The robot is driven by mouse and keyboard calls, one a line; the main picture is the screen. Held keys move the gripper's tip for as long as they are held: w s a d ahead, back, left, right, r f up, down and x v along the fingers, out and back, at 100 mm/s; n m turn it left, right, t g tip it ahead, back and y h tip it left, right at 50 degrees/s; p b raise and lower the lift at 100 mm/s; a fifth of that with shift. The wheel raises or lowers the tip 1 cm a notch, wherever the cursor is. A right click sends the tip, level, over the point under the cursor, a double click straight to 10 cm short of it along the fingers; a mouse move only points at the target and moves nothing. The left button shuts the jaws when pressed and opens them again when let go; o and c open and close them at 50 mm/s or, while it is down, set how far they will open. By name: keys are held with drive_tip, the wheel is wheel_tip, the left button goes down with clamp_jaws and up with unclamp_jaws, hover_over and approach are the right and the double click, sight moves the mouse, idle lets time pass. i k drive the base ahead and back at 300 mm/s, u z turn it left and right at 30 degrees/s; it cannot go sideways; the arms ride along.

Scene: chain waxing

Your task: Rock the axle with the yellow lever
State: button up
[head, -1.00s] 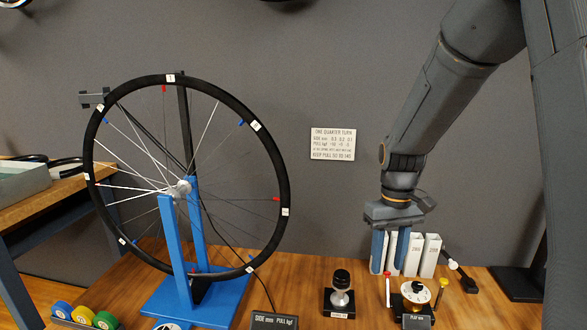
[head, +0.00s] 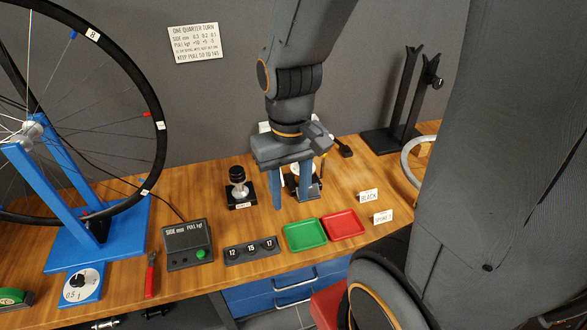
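The axle play fixture (head: 312,190), a dark base with a white round dial, stands on the bench and is mostly hidden behind my gripper. A small yellow tip (head: 324,155), which looks like the top of the yellow lever, shows just right of my gripper; the rest of the lever and the axle are hidden. My gripper (head: 291,190) points down in front of the fixture, its two blue-grey fingers apart with nothing seen between them. I cannot tell whether a finger touches the fixture.
A black-knobbed stand (head: 239,188) is left of my gripper. Green (head: 306,235) and red (head: 343,225) trays lie in front. A display box (head: 188,247), a socket strip (head: 252,250) and a wheel in a blue stand (head: 62,250) are further left. A black upright stand (head: 396,140) is behind right.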

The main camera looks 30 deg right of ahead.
sight(321, 177)
drive_tip(key=z, duration=1.35)
drive_tip(key=k, duration=0.7)
drive_tip(key=z, duration=0.05)
